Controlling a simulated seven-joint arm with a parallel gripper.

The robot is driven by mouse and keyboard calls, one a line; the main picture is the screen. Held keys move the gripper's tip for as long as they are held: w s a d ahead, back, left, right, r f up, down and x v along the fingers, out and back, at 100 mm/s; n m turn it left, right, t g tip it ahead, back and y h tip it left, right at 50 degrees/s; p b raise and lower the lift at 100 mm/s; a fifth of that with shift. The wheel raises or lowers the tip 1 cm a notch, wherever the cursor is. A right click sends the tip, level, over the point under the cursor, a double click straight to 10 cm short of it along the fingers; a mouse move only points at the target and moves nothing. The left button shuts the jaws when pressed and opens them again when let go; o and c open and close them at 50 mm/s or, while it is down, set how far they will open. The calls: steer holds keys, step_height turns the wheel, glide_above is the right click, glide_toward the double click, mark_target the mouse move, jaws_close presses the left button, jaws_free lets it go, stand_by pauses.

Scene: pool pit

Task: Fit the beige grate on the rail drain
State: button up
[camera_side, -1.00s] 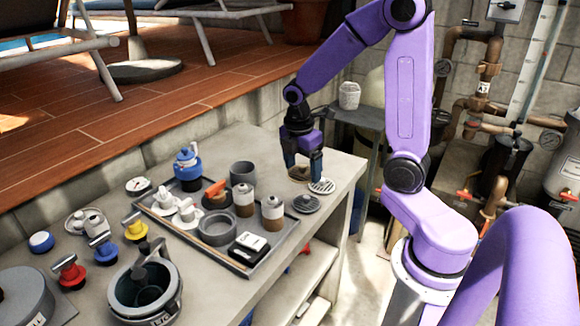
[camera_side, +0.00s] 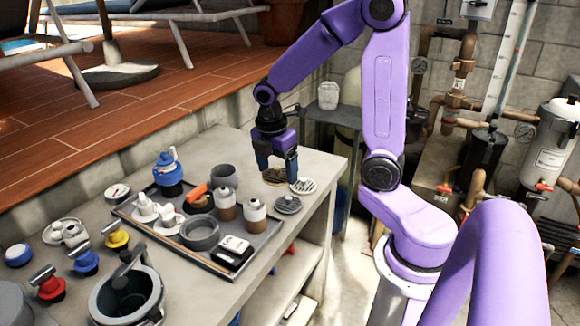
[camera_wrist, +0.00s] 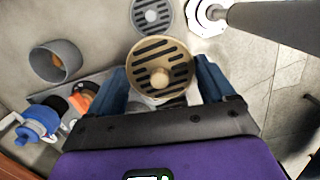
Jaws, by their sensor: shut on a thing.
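The beige grate (camera_side: 274,176) is a round slotted disc with a knob in its middle. My gripper (camera_side: 277,177) is shut on it, with one blue finger at each side of its rim. The wrist view shows the beige grate (camera_wrist: 160,66) roughly level between the fingers, low over the table; I cannot tell whether it touches. A grey disc with a knob (camera_side: 288,204) lies nearer the camera. I cannot tell which piece is the rail drain. Whatever is under the grate is mostly hidden.
A dark tray (camera_side: 232,268) with bottles, cups and an orange-handled item stands to the left.

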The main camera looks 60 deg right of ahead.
steer(key=shift+w+a+f+n+t, duration=0.1)
steer(key=shift+w+a+f+n, duration=0.95)
steer(key=shift+w+a, duration=1.4)
steer(key=shift+w+a+f+n+t, duration=0.1)
steer(key=shift+w+a+f+n, duration=0.6)
steer(key=shift+w+a+f, duration=1.65)
steer(key=shift+w+a+f+n+t, duration=0.1)
steer(key=shift+w+a+f+n, duration=0.2)
steer(key=shift+w+a+n, duration=2.05)
steer(key=shift+s+a+f+m, duration=0.2)
steer(key=shift+s+a+m, duration=0.3)
steer(key=shift+m, duration=0.25)
steer(key=shift+s+a+f+m, duration=0.2)
steer(key=shift+s+a+m, duration=0.15)
steer(key=shift+a+m, duration=0.35)
steer(key=shift+d+f, duration=0.1)
steer(key=shift+f, duration=0.3)
steer(key=shift+f, duration=0.1)
steer(key=o, duration=0.9)
steer(key=shift+s, duration=0.15)
steer(key=shift+c, duration=0.2)
